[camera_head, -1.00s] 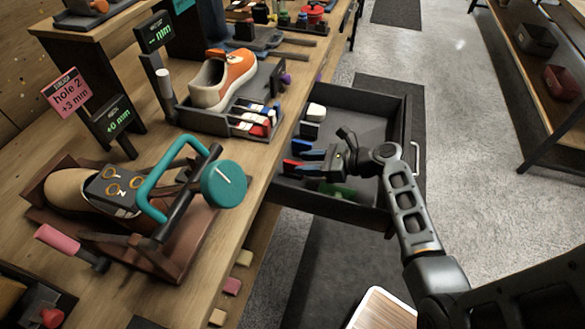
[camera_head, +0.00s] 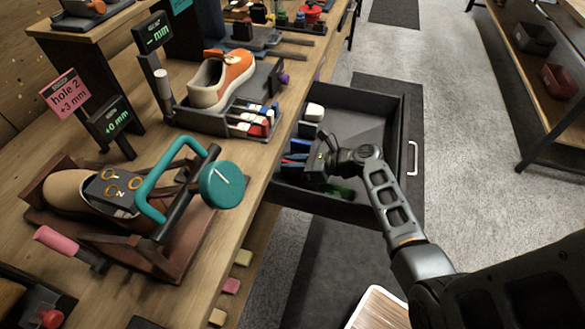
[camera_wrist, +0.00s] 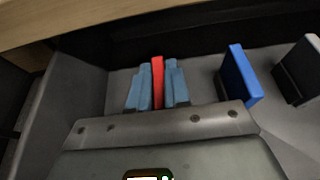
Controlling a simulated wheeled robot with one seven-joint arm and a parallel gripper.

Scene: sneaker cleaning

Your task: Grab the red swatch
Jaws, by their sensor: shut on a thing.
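The red swatch (camera_wrist: 157,82) stands upright in the open drawer in the wrist view. My gripper (camera_wrist: 157,88) is shut on it, with the blue-grey fingers pressed against both of its sides. In the head view my gripper (camera_head: 297,160) is low inside the drawer at its left side, and its body hides most of the red swatch. I cannot tell whether the swatch still touches the drawer floor.
A blue swatch (camera_wrist: 238,76) stands to the right of my fingers, with a white-topped dark block (camera_wrist: 299,70) beyond it. A green swatch (camera_head: 341,191) lies nearer the drawer front. The drawer (camera_head: 402,130) juts from the wooden bench (camera_head: 262,180). Its right part is clear.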

